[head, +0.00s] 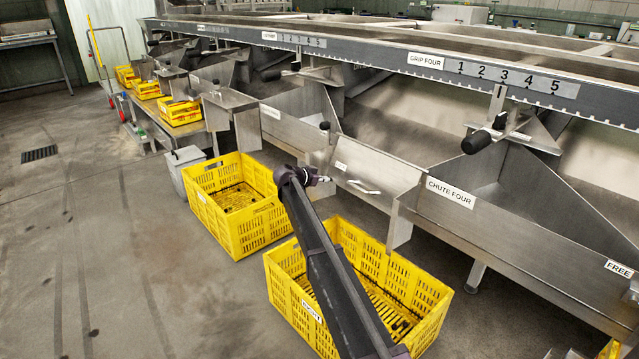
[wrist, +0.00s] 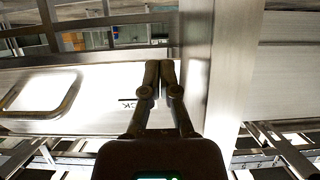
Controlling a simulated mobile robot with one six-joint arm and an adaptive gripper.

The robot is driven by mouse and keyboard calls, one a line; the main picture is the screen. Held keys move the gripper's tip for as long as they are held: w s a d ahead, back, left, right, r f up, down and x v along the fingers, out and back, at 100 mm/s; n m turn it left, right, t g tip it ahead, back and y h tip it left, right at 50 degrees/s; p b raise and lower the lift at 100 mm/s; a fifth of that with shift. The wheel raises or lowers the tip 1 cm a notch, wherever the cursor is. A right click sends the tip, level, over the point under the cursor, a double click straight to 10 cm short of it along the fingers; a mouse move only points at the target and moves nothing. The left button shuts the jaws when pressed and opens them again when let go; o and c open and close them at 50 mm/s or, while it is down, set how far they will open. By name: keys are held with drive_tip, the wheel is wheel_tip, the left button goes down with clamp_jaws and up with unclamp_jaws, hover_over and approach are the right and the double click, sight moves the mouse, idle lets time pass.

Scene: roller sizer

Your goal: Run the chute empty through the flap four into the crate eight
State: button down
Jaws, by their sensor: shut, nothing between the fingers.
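Chute four (head: 487,212) is a steel trough with a printed name label, at the right of the head view. The part I see is bare metal. To its left is a steel flap panel (head: 385,168) with a bar handle (head: 363,187); I cannot read a number on it. The handle also shows at the left of the wrist view (wrist: 72,100). Crate eight (head: 312,312) is yellow and stands on the floor below; my arm hides its middle, and slatted floor shows. My gripper (head: 326,179) is shut and empty close to the panel, right of the handle in the wrist view (wrist: 165,68). Contact is unclear.
Another yellow crate (head: 215,215) stands left of crate eight, with a grey bin (head: 186,165) behind it. A black-knobbed lever (head: 480,140) hangs below the numbered grip four scale (head: 508,77). Bare concrete floor (head: 110,250) lies open at left.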

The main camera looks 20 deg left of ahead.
drive_tip(key=shift+w+d, duration=0.1)
idle(0.3)
drive_tip(key=b+x, duration=0.1)
drive_tip(key=x, duration=0.4)
drive_tip(key=b+x, duration=0.1)
drive_tip(key=x, duration=0.1)
drive_tip(key=shift+w+d+r+b, duration=0.15)
drive_tip(key=shift+w+b, duration=0.15)
drive_tip(key=shift+w, duration=0.05)
drive_tip(key=shift+s, duration=0.5)
drive_tip(key=s+a, duration=0.6)
drive_tip(key=s, duration=0.6)
drive_tip(key=shift+a, duration=0.3)
